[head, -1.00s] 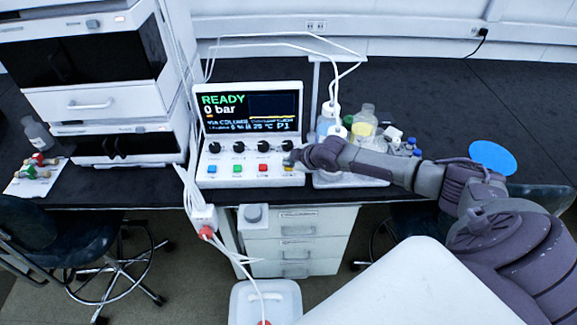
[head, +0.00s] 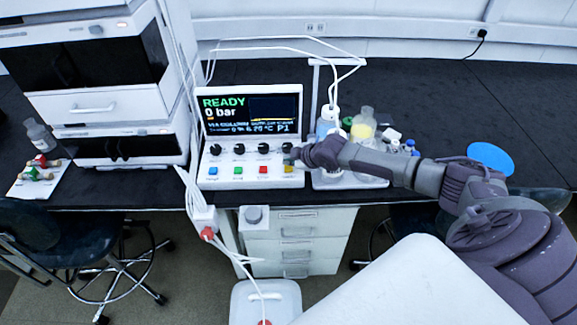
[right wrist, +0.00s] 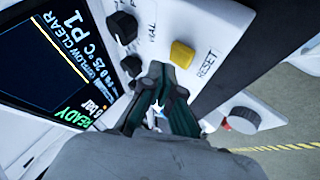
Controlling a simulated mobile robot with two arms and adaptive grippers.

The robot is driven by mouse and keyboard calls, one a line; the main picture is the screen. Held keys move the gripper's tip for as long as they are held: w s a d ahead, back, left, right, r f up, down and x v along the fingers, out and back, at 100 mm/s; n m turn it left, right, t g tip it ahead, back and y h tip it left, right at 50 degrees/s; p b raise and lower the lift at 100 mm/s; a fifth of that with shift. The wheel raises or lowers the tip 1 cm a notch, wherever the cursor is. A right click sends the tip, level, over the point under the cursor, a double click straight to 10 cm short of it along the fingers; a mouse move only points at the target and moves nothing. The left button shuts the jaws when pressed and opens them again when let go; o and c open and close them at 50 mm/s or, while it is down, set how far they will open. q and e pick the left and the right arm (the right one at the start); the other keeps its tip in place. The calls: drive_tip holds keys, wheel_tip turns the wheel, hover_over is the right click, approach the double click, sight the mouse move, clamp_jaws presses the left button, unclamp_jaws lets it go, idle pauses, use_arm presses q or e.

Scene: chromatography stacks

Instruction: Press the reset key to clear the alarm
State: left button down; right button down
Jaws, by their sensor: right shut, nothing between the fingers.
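The control unit (head: 204,181) is a white box with a tilted screen (head: 250,112) reading READY and 0 bar in the head view. Its yellow key (head: 289,169) is at the right end of the row of coloured keys. In the right wrist view the yellow key (right wrist: 182,54) stands beside the printed word RESET. My right gripper (head: 293,158) is at the panel's right end, just above the yellow key. In the right wrist view its dark fingers (right wrist: 162,82) are shut and empty, a little apart from the key in the picture. My left gripper is out of view.
Black knobs (head: 263,147) sit above the blue, green and red keys (head: 263,170). Bottles (head: 363,128) stand in a tray right of the unit, close to my right arm. White tubes hang at the unit's left. The bench to the far right is mostly clear.

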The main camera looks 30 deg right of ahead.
sight(290, 169)
wheel_tip(290, 169, up, 5)
drive_tip(key=p, duration=0.4)
drive_tip(key=shift+p, duration=0.4)
idle(0.5)
